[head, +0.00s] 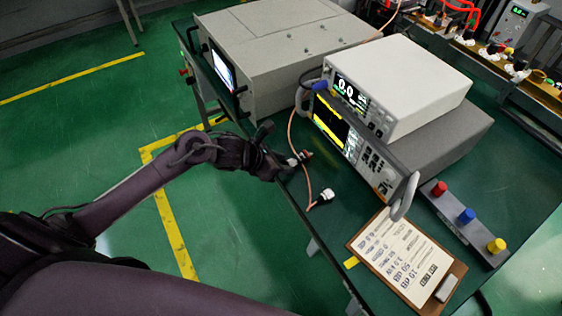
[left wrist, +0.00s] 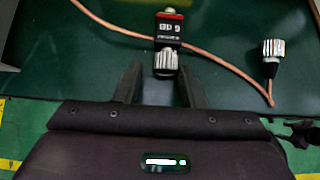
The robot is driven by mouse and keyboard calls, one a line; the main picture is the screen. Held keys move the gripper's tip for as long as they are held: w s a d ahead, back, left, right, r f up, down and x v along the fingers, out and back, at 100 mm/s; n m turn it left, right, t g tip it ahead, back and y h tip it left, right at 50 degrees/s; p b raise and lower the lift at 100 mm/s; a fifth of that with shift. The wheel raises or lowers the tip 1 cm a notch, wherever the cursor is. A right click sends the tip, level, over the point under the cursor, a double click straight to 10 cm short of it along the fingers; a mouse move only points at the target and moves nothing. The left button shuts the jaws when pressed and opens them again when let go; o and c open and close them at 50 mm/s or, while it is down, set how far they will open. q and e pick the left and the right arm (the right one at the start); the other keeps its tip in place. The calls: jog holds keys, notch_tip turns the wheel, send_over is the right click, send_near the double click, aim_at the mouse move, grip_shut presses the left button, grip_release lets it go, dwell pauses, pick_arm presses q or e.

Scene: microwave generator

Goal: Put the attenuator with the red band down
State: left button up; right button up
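The attenuator with the red band (head: 300,158) is a small dark piece near the left edge of the green table. In the left wrist view the attenuator (left wrist: 168,32) shows a black body with white print, a red band at its far end and a silver knurled connector at its near end. My left gripper (head: 284,164) is at it; in the left wrist view the gripper's fingertips (left wrist: 161,68) stand open on both sides of the silver connector, with narrow gaps. I cannot tell whether the attenuator touches the table. My right gripper is not in view.
A copper cable (head: 307,180) runs behind the attenuator to a silver connector (head: 325,197). Stacked instruments (head: 400,85) and a large grey box (head: 275,50) stand behind. A label board (head: 440,262) and a rail with red, blue and yellow caps (head: 452,215) lie right. The table's near-left edge is close.

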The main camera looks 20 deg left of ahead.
pick_arm(q)
jog(key=shift+s+d+f, duration=0.25)
jog(key=shift+s+f, duration=0.25)
jog(key=shift+s, duration=0.05)
jog(key=shift+d+r+g+p, duration=0.1)
jog(key=shift+r+g+p, duration=0.2)
jog(key=shift+r+p, duration=0.4)
jog(key=b+v, duration=0.1)
jog(key=v, duration=1.1)
jog(key=shift+w, duration=0.15)
